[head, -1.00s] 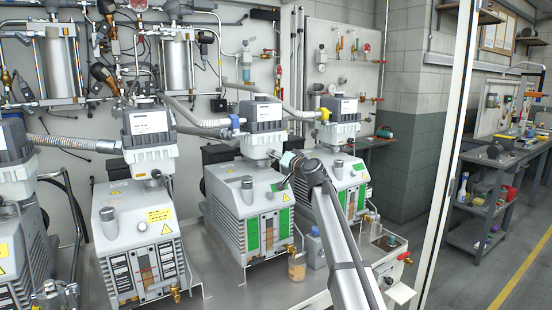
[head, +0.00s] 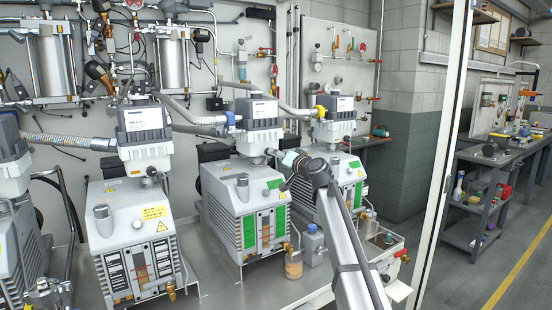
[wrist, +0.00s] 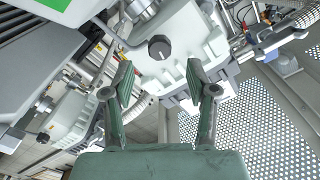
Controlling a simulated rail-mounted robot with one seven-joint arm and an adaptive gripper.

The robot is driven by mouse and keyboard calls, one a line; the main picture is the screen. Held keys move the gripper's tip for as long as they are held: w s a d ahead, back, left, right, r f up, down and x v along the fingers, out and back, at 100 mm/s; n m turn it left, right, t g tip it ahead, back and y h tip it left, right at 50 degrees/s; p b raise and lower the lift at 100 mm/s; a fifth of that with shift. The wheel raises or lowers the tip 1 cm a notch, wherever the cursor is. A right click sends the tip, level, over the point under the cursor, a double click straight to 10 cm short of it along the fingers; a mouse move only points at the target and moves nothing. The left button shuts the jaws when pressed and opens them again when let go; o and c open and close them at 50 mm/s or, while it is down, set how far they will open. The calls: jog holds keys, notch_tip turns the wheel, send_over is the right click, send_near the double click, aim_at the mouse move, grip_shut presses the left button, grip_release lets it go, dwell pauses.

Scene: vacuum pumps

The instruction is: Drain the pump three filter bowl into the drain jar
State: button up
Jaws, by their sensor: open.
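A row of pumps stands on the bench; I cannot read which is pump three. A pump with green side panels (head: 247,205) stands near the middle, with a grey filter housing (head: 256,125) on top. I cannot make out a filter bowl for certain. A small jar with amber contents (head: 293,265) stands at that pump's front right corner, near a brass valve; it may be the drain jar. My gripper (wrist: 158,78) is open and empty. In the wrist view a pale pump body with a black knob (wrist: 158,47) lies beyond the fingers. In the head view my arm hides part of the right pump.
A grey container with a blue cap (head: 313,243) stands right of the jar. Another green-panelled pump (head: 343,180) is behind my arm. A corrugated hose (head: 70,142) runs between pumps at left. A bench tray with fittings (head: 383,242) is at right.

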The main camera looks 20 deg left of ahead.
jog(key=shift+v, duration=1.15)
